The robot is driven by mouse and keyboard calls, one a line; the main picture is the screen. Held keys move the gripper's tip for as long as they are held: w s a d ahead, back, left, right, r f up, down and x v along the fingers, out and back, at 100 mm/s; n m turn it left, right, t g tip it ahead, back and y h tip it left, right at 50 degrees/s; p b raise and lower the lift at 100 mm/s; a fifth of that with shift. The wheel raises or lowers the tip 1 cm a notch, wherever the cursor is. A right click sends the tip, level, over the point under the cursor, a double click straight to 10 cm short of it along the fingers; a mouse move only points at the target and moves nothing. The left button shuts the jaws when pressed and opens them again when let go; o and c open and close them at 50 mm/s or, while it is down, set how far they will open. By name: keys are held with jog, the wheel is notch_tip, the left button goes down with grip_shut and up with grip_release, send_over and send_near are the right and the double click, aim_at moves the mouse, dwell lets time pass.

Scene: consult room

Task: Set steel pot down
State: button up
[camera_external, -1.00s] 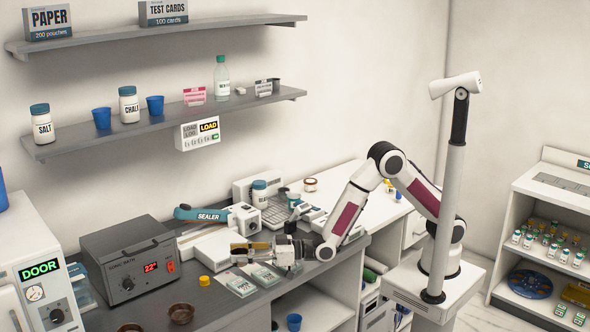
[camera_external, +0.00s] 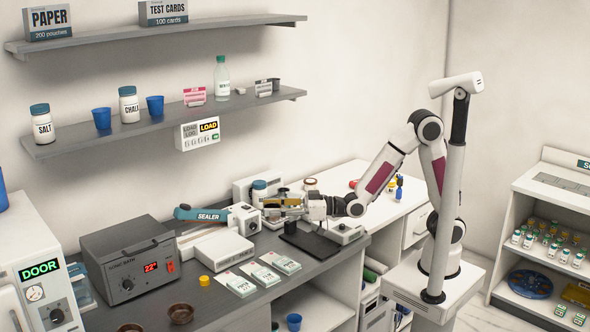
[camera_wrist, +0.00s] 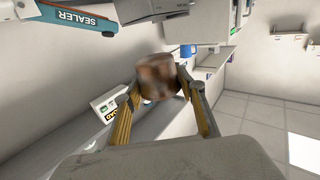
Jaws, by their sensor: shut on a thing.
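The steel pot (camera_wrist: 158,75) is a short, brownish, shiny cylinder in the wrist view, held between the two fingertips of my gripper (camera_wrist: 157,84). In the outside view my gripper (camera_external: 283,205) is raised above the back right part of the grey counter (camera_external: 235,306), left of the arm's wrist. The pot is hard to make out there among the fingers. What lies directly beneath the pot is not clear.
A black stand (camera_external: 311,243) is below the wrist. The sealer (camera_external: 200,215), a white box (camera_external: 222,250) and the sonic bath (camera_external: 130,260) stand leftward. White cards (camera_external: 260,275), a yellow cap (camera_external: 204,281) and brown dishes (camera_external: 180,313) lie in front. The white counter rightward has bare room.

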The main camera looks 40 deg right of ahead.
jog(key=d+r+m+t+h, duration=0.2)
jog(key=d+r, duration=1.2)
jog(key=d, duration=0.3)
jog(key=shift+s+d+r, duration=0.15)
jog(key=w+d+m+t+h, duration=0.1)
jog(key=w+d+h, duration=0.3)
jog(key=d, duration=0.6)
jog(key=w+d+m+t+h, duration=0.2)
jog(key=w+d+m+h, duration=0.1)
jog(key=d, duration=0.8)
jog(key=w+d+m+t+h, duration=0.1)
jog(key=w+d+m+h, duration=0.3)
jog(key=d, duration=0.7)
jog(key=shift+w+h, duration=0.35)
jog(key=shift+h, duration=0.05)
